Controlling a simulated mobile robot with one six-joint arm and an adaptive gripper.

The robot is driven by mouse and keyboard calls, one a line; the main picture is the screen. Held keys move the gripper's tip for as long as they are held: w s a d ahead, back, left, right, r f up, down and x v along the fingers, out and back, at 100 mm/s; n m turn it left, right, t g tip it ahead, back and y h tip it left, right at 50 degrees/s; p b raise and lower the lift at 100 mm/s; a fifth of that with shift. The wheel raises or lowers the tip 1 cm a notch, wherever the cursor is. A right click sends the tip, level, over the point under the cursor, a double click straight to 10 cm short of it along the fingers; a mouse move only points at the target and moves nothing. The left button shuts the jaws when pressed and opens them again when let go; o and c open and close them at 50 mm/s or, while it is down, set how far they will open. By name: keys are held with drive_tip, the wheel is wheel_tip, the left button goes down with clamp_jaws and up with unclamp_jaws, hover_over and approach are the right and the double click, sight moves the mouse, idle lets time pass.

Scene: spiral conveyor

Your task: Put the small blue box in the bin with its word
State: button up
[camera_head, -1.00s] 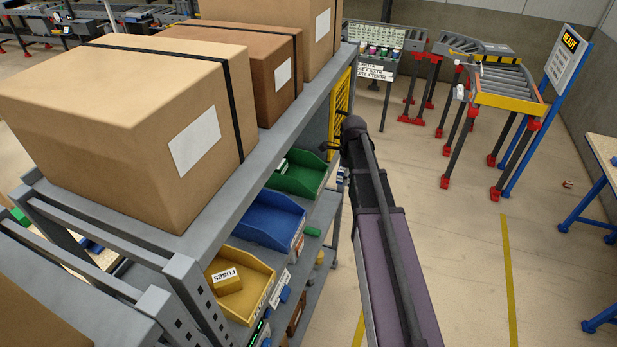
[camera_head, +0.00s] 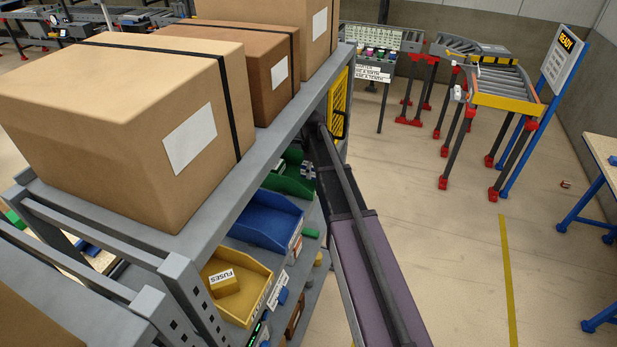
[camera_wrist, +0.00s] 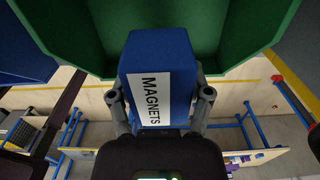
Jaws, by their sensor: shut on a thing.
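The small blue box (camera_wrist: 158,60) has a white label reading MAGNETS and fills the middle of the wrist view. My gripper (camera_wrist: 160,92) is shut on it, with one finger on each side. The green bin (camera_wrist: 75,35) lies right behind the box, whose far end overlaps the bin's opening in the picture; I cannot tell how far inside it is. In the head view my gripper (camera_head: 309,170) is at the right edge of the green bin (camera_head: 287,186) on the shelf. The held box cannot be made out there. The word on the green bin is not readable.
A blue bin (camera_head: 267,222) and a yellow bin (camera_head: 257,305) holding a FUSES box (camera_head: 224,282) stand nearer on the same shelf. Large cartons (camera_head: 125,105) sit on the top shelf (camera_head: 262,150) above. A yellow mesh panel (camera_head: 339,103) is at the rack's far end.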

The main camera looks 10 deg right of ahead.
sight(308, 183)
drive_tip(key=shift+w+a, duration=0.25)
drive_tip(key=shift+a, duration=0.05)
drive_tip(key=shift+w+a+f+b, duration=0.1)
drive_tip(key=shift+a+f+b, duration=0.05)
drive_tip(key=shift+f+b, duration=0.4)
drive_tip(key=shift+w+a+f+b, duration=0.1)
drive_tip(key=shift+f+b, duration=0.35)
drive_tip(key=shift+f, duration=0.05)
drive_tip(key=shift+f+b, duration=0.8)
drive_tip(key=shift+b, duration=0.05)
drive_tip(key=shift+f, duration=0.2)
drive_tip(key=o, duration=1.3)
drive_tip(key=shift+s+r, duration=0.1)
drive_tip(key=shift+c, duration=0.2)
drive_tip(key=shift+r, duration=0.15)
wheel_tip(308, 183, up, 8)
drive_tip(key=p, duration=0.7)
drive_tip(key=shift+f+p, duration=0.25)
drive_tip(key=shift+p, duration=0.05)
